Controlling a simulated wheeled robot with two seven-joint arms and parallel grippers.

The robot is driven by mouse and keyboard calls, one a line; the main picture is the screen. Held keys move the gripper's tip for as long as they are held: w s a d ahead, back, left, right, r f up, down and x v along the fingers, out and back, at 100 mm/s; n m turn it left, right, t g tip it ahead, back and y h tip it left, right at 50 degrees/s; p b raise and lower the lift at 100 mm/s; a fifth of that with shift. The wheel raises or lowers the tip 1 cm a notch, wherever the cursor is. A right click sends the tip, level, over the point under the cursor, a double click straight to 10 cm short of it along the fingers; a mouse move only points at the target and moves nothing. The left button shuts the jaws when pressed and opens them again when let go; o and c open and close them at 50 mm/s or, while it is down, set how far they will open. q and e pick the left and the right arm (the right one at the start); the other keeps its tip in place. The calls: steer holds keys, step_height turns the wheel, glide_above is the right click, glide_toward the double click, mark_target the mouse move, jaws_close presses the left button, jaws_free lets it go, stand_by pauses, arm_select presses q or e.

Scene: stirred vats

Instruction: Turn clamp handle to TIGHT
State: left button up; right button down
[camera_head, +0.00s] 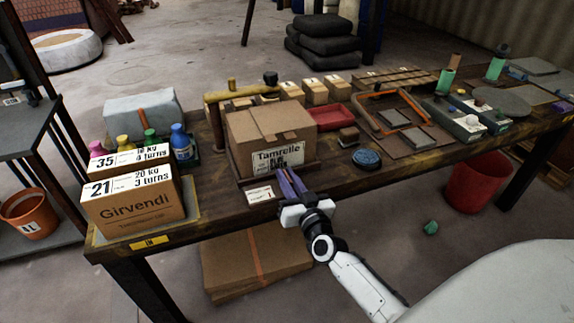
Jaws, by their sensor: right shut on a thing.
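A brown box marked Tamrelle (249,136) sits on a dark tray (242,183) on the workbench. A yellow clamp bar (240,91) with a dark knob (270,77) runs from a brown post (217,128) above the box. I cannot make out a separate clamp handle or a TIGHT mark. My left gripper is not in view.
Two Girvendi boxes (143,216) stand on the bench's left end, with coloured bottles (181,143) behind them. A red tray (332,118), a blue round thing (367,159) and an orange frame (372,110) lie to the right. A red bin (477,184) stands below.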

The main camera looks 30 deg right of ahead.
steer(key=shift+m+h, duration=0.3)
steer(key=shift+h, duration=0.1)
steer(key=c, duration=1.7)
jaws_free()
steer(key=p+v, duration=0.1)
steer(key=v, duration=0.9)
steer(key=shift+s+r, duration=0.1)
steer(key=shift+s, duration=0.05)
steer(key=shift+a, duration=0.1)
steer(key=s+a+f+n+g+y, duration=0.2)
steer(key=s+a+f+g, duration=0.1)
steer(key=s+a+f, duration=0.2)
steer(key=s+a+f+n+g+y, duration=0.2)
steer(key=s+a+f, duration=0.3)
steer(key=s, duration=0.3)
steer(key=s+a+f+n+g+y, duration=0.3)
steer(key=s+a+f+g, duration=0.1)
steer(key=s+a+f, duration=0.1)
steer(key=shift+s+a+f, duration=0.2)
steer(key=shift+s+a, duration=0.3)
steer(key=shift+s, duration=0.2)
